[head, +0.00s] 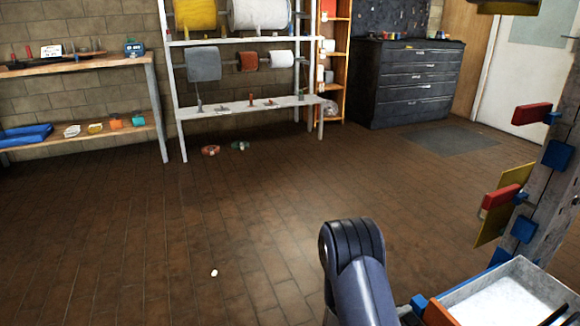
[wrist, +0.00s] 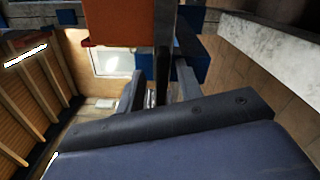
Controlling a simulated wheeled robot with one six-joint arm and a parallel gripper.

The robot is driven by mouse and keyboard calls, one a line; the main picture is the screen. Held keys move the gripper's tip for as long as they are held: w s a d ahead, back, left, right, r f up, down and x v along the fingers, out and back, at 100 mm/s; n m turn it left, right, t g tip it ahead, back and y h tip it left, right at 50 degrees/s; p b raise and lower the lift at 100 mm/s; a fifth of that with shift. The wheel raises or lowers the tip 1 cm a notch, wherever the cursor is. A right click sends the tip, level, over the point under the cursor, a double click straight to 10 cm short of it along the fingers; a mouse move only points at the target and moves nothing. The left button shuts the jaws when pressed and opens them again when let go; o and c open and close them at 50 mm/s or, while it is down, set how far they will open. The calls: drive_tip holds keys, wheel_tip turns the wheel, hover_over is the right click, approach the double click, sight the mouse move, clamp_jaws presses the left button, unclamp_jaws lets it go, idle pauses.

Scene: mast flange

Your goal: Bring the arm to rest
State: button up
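In the wrist view the two fingers of my gripper (wrist: 160,82) stand apart, with a gap between them and nothing clearly held. An orange block (wrist: 120,22) and a blue block (wrist: 188,62) show just beyond the fingertips. I cannot tell whether the fingers touch them. In the head view my arm (head: 358,262) rises bent at the bottom, right of centre. My gripper cannot be made out there.
A grey mast (head: 548,175) with red and blue blocks and yellow plates stands at the right. A tray (head: 545,281) with white contents is at its foot. Shelving (head: 172,100), a workbench (head: 80,62) and a dark drawer cabinet (head: 410,85) line the back. The brown floor (head: 200,220) is mostly clear.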

drive_tip(key=shift+r+n+p, duration=0.15)
drive_tip(key=shift+n+p, duration=0.25)
drive_tip(key=shift+n, duration=1.5)
